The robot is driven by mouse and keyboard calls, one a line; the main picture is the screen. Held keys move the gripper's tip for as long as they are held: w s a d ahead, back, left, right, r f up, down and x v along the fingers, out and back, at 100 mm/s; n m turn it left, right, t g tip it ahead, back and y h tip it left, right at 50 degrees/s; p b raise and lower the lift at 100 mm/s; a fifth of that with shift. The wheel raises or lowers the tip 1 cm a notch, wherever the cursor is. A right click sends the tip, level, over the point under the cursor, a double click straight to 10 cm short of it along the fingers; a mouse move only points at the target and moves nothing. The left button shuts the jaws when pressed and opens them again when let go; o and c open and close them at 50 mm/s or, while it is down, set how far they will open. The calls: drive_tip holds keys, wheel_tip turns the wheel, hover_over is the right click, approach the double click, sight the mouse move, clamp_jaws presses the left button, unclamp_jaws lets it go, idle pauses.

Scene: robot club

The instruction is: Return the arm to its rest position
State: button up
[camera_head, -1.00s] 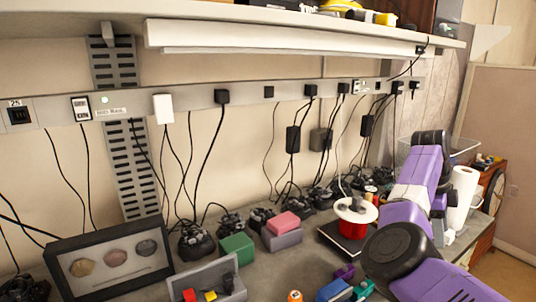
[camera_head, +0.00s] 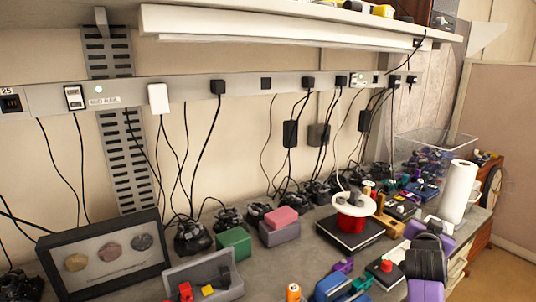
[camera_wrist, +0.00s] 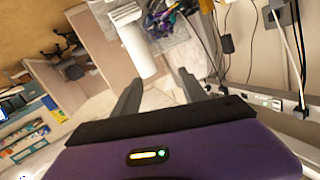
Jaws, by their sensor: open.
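My purple and black arm (camera_head: 427,260) shows at the lower right of the head view, folded low over the bench's right end. My gripper is not clearly visible there. In the wrist view my gripper (camera_wrist: 158,95) shows two dark fingers spread apart, with nothing between them. The white paper towel roll (camera_wrist: 133,42) appears beyond the fingers, apart from them. The same roll (camera_head: 459,192) stands upright on the bench's right end in the head view.
A shelf (camera_head: 300,28) overhangs the bench. Cables hang from the power strip (camera_head: 190,92). Floor shows at the far right.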

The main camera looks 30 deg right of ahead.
drive_tip(key=s+a+f+n+t+y+b, duration=0.1)
drive_tip(key=s+a+f+n+t+y, duration=0.3)
drive_tip(key=a, duration=0.7)
drive_tip(key=s+a+f+n+t+y+b, duration=0.1)
drive_tip(key=s+a+f+n+t, duration=0.3)
drive_tip(key=a, duration=0.7)
drive_tip(key=s+a+f+n+t+y+b, duration=0.1)
drive_tip(key=s+a+n+t+y, duration=0.15)
drive_tip(key=a+n, duration=0.6)
drive_tip(key=s+a+f+m+g+y+b, duration=0.1)
drive_tip(key=s+a+f+y+b, duration=0.1)
drive_tip(key=s+a, duration=0.7)
drive_tip(key=s+a+f+g+y+b, duration=0.2)
drive_tip(key=s+a+f+y, duration=0.3)
drive_tip(key=s+a, duration=0.5)
drive_tip(key=s, duration=0.3)
drive_tip(key=shift+a+f+m, duration=0.25)
drive_tip(key=shift+a+m, duration=0.05)
drive_tip(key=shift+m, duration=0.05)
